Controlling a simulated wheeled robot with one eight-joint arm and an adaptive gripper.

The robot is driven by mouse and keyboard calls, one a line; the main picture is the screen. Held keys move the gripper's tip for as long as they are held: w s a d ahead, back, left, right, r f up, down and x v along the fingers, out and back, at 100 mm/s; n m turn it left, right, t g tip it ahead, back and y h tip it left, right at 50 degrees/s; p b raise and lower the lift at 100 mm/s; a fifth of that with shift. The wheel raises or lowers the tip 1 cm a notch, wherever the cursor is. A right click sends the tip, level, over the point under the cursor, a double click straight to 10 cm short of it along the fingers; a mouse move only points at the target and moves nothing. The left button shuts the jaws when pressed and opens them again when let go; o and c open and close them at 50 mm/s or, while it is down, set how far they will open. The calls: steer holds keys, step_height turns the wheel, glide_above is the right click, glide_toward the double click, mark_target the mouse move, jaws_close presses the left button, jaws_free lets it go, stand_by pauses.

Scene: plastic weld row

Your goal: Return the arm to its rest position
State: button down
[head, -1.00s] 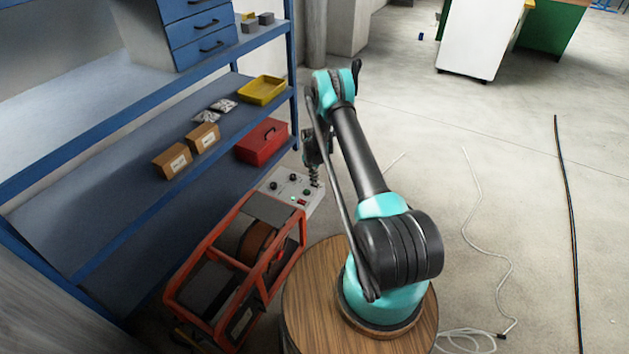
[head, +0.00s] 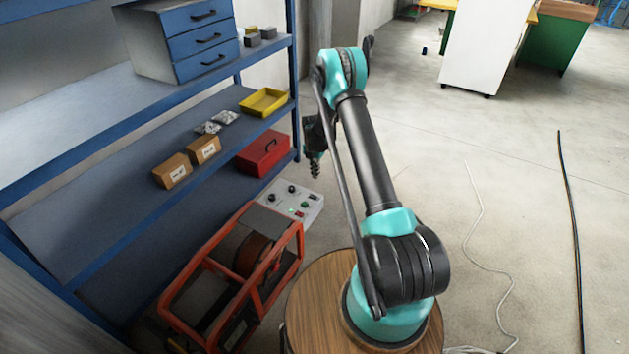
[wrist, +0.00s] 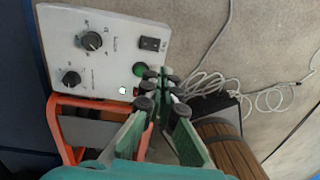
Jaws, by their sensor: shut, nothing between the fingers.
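My arm is teal and black and stands on a round wooden-topped base (head: 318,300). Its elbow is raised, and the forearm folds down on the far left side, partly hidden behind the upper arm. My gripper (head: 314,172) hangs pointing down, small in the head view, left of the upper arm and just above the grey control box (head: 291,201). In the wrist view my gripper (wrist: 160,88) has its teal fingers with black joints closed together, with nothing held. The control box (wrist: 103,45) with knobs and a green button lies beyond the fingertips.
A red-framed machine (head: 240,268) stands left of my base. A blue shelf (head: 120,232) at left holds a yellow tray (head: 264,103), a red toolbox (head: 264,153) and cartons (head: 173,171). Cables (head: 486,235) lie on the floor at right, which is otherwise largely open.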

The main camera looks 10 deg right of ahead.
steer(key=shift+r, duration=0.65)
steer(key=s+d+r+m+t, duration=0.1)
steer(key=s+d+r+m, duration=0.1)
steer(key=s+r+m, duration=0.8)
steer(key=s+d+r+m+t, duration=0.1)
steer(key=s+d+r+m, duration=0.4)
steer(key=r, duration=0.9)
steer(key=s+r+m+t, duration=0.2)
steer(key=s+m, duration=1.1)
steer(key=s, duration=1.4)
steer(key=shift+s+d+r+m+t+y, duration=0.15)
steer(key=shift+r+m+t+y, duration=0.15)
steer(key=shift+r+m, duration=0.1)
